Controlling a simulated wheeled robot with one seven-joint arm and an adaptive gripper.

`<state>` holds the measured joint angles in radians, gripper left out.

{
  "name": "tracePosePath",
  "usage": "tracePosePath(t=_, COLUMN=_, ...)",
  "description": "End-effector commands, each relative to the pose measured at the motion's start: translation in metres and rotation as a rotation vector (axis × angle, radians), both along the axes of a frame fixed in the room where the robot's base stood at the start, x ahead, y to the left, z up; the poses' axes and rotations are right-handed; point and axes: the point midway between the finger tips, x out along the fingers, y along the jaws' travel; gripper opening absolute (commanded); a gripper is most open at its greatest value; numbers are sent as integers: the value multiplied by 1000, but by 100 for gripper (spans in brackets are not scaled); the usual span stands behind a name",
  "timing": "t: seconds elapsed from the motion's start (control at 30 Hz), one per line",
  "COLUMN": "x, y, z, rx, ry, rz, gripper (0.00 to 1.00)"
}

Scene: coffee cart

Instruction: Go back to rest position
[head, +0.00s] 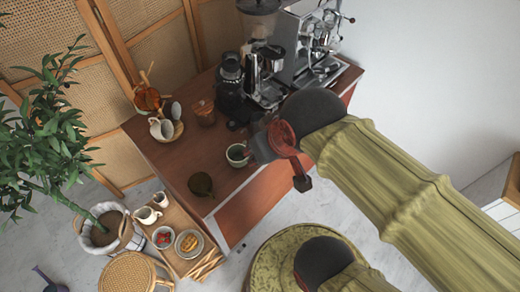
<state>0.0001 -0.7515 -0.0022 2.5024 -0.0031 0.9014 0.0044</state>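My arm, in an olive sleeve, reaches in from the lower right over the front right part of the wooden cart (165,160). My gripper (280,155), with dark and reddish parts, is at its end above the cart's front edge. Its fingers are small and partly hidden by its own body, so I cannot tell whether they are open or shut. A pale cup with dark green contents (238,154) is just left of the gripper. I cannot tell whether they touch.
An espresso machine (310,40), a grinder (258,30) and a black jug (230,85) stand at the back. White cups (161,129) and a dark green vessel (201,184) are on the left. A plant (45,135) and a wicker stool (127,272) stand beside the cart.

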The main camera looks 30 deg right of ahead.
Motion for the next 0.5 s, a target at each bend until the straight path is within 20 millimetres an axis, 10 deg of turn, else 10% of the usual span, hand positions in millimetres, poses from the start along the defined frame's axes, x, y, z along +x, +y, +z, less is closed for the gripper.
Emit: tracePosePath(t=0.5, x=1, y=1, z=-45, rx=1, ry=0, rz=3, gripper=26)
